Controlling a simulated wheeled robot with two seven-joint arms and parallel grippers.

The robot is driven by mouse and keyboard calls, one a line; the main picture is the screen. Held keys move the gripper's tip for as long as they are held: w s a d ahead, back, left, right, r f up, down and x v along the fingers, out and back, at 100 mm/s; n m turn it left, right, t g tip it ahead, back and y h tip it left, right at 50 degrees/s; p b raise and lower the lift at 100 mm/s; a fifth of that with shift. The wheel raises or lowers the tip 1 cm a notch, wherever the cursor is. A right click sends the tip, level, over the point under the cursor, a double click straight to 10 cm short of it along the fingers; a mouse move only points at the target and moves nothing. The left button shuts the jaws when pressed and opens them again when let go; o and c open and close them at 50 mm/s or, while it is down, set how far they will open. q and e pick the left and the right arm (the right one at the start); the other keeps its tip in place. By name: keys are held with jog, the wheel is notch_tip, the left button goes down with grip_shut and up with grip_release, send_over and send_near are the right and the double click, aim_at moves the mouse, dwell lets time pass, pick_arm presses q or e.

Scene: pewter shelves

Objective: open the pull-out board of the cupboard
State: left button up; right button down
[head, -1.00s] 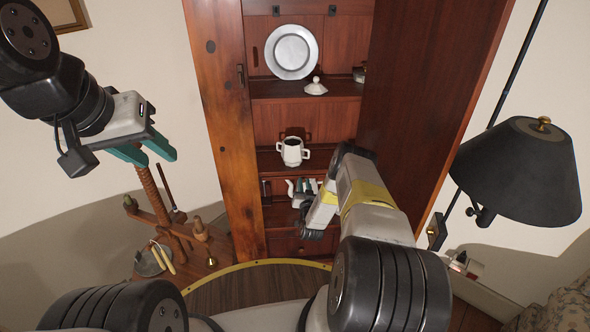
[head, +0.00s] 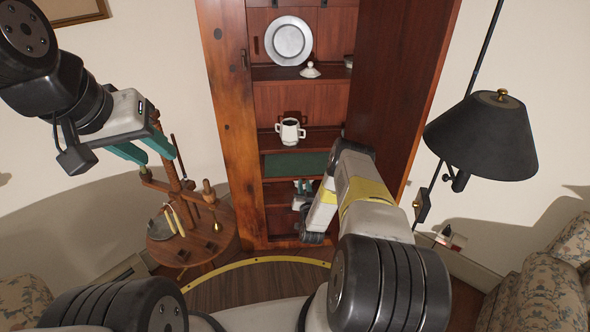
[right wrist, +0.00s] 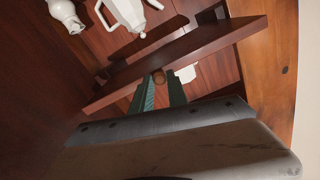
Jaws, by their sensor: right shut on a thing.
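The tall red-brown cupboard (head: 233,140) stands ahead with its door (head: 400,90) open to the right. Its pull-out board (head: 295,165) shows a green top below the shelf with the white two-handled cup (head: 290,131). My right gripper (head: 303,187) is low in front of the cupboard, partly hidden by my own arm. In the right wrist view its green fingers (right wrist: 163,88) are closed around a small brown knob (right wrist: 158,76) by a wooden plank's edge (right wrist: 180,55). My left gripper (head: 145,150) is open and empty, raised at the left, away from the cupboard.
A round wooden stand (head: 205,240) with tools is below my left gripper. A black lamp (head: 488,138) stands right of the door, with a patterned armchair (head: 545,275) below. A pewter plate (head: 289,41) is on the upper shelf. White pots (right wrist: 130,14) show in the right wrist view.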

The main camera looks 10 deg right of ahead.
jog(key=shift+s+a, duration=0.1)
jog(key=shift+s, duration=0.5)
jog(key=shift+f, duration=0.1)
jog(key=c, duration=1.3)
grip_release()
jog(key=s, duration=0.7)
jog(key=shift+s+a, duration=0.4)
jog(key=shift+a, duration=0.05)
